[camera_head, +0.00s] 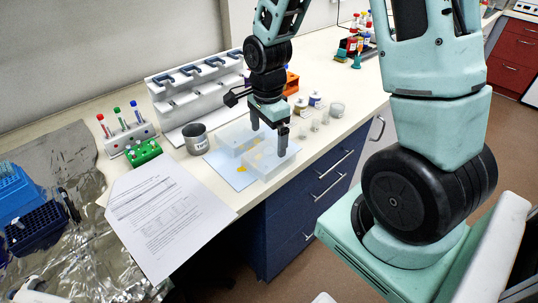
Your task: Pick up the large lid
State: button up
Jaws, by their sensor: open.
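My gripper (269,141) points down over the bench, its two dark fingers apart. Below and around the fingertips are clear, box-like plastic pieces on a pale blue sheet (222,172). The nearer clear piece (266,169) lies toward the bench's front edge, and another clear piece (232,138) is behind it to the left. One of them may be the large lid; I cannot tell which from their see-through surfaces. The right finger overlaps the nearer piece in the picture; I cannot tell whether it touches. Small yellow bits show within the clear plastic.
A metal beaker (196,140) stands just left of the clear pieces, with a white pipette rack (170,98) behind. Small jars (337,109) stand to the right. A printed paper (165,222) overhangs the front edge. Tube racks (130,140) stand at left.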

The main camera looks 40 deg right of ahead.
aim_at(269, 150)
jog(key=shift+d+f+p, duration=0.2)
jog(key=shift+f+p, duration=0.15)
jog(key=shift+f, duration=2)
jog(key=shift+c, duration=0.3)
jog(key=c, duration=0.6)
